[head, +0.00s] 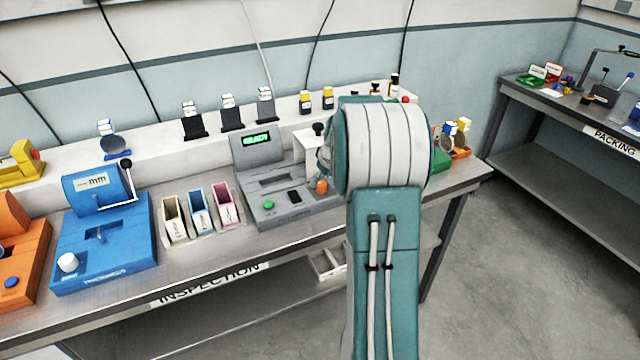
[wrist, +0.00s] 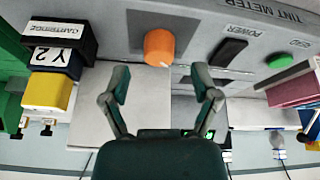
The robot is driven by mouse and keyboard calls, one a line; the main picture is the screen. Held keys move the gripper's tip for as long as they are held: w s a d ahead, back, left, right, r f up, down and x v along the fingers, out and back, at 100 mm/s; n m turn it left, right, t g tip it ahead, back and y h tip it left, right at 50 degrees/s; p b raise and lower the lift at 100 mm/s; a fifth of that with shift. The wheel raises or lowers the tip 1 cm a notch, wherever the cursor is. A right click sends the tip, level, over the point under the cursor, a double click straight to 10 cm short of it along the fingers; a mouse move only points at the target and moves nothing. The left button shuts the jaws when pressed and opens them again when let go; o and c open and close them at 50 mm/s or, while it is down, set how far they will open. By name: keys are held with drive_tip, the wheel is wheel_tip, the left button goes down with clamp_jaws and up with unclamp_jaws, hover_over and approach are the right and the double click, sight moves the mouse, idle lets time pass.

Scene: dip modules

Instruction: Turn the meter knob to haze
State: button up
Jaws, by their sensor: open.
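The grey meter (head: 262,185) stands on the inspection bench, with a green lit display (head: 257,139) that seems to read READY. Its orange knob (head: 321,187) is at the right of its front panel, beside my arm. In the wrist view the knob (wrist: 159,47) is near the top middle, with a small pale mark at its lower edge. No haze label can be read. My gripper (wrist: 160,76) is open and empty, its two fingers spread to either side below the knob in the picture, apart from it. In the head view my arm hides the gripper.
In the wrist view a black power switch (wrist: 229,53) and green button (wrist: 280,61) lie right of the knob. A yellow-and-black cartridge (wrist: 50,90) stands left. Colored bins (head: 199,208) and a blue gauge (head: 103,235) stand left of the meter.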

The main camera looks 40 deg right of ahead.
sight(322, 184)
drive_tip(key=shift+w+d+f, duration=0.25)
drive_tip(key=shift+d+f, duration=0.1)
drive_tip(key=shift+f, duration=0.25)
drive_tip(key=shift+w+d+f, duration=0.2)
drive_tip(key=shift+d+f, duration=0.15)
drive_tip(key=shift+f, duration=0.25)
drive_tip(key=shift+w+a+f, duration=0.1)
drive_tip(key=shift+f, duration=0.15)
drive_tip(key=shift+a+r, duration=0.1)
drive_tip(key=shift+a, duration=0.75)
drive_tip(key=shift+d, duration=0.1)
drive_tip(key=c, duration=0.7)
drive_tip(key=shift+d, duration=0.35)
clamp_jaws()
